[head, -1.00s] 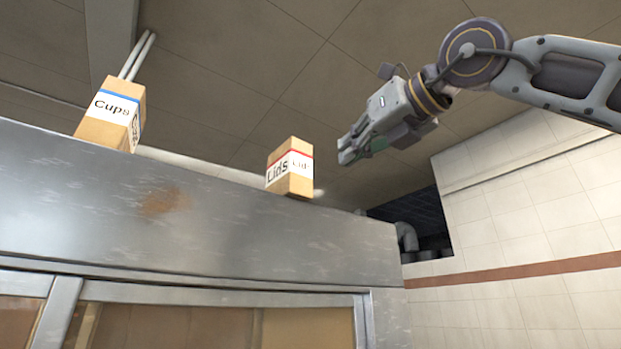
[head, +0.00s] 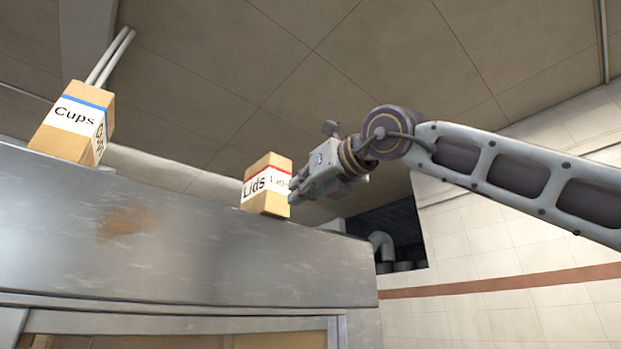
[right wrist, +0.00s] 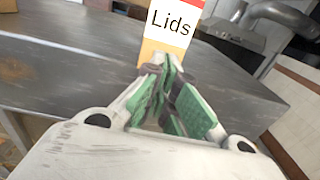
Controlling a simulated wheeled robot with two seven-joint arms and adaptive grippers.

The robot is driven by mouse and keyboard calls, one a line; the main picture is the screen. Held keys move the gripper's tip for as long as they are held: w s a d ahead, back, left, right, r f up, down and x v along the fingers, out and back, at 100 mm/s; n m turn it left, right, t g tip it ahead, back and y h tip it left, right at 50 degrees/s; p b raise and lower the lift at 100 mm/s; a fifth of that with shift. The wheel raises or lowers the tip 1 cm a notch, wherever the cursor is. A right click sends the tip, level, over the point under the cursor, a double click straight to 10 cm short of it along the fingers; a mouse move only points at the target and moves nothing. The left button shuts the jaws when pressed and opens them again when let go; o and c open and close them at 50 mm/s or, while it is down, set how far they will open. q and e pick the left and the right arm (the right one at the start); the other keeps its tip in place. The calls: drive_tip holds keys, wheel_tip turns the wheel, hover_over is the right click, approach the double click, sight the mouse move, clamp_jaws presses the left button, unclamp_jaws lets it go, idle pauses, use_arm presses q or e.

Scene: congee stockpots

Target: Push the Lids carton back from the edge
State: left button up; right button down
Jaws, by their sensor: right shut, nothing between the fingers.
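The Lids carton (head: 266,185) is a tan box with a white label and a red stripe. It stands upright at the front edge of the top of a steel cabinet (head: 200,230). My right gripper (head: 293,196) is shut and empty, with its fingertips at the carton's right side in the head view; I cannot tell whether they touch. In the right wrist view the carton (right wrist: 172,32) stands just beyond the shut green-padded fingers (right wrist: 163,80). The carton's lower part is hidden behind them there. My left gripper is not in view.
A Cups carton (head: 76,122) with a blue stripe stands on the same cabinet top, further left. Grey pipes (head: 382,246) and a tiled wall (head: 470,240) lie to the right. The cabinet top between the two cartons looks clear.

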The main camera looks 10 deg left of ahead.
sight(278, 202)
drive_tip(key=shift+p+x, duration=1.15)
drive_tip(key=shift+x, duration=1.4)
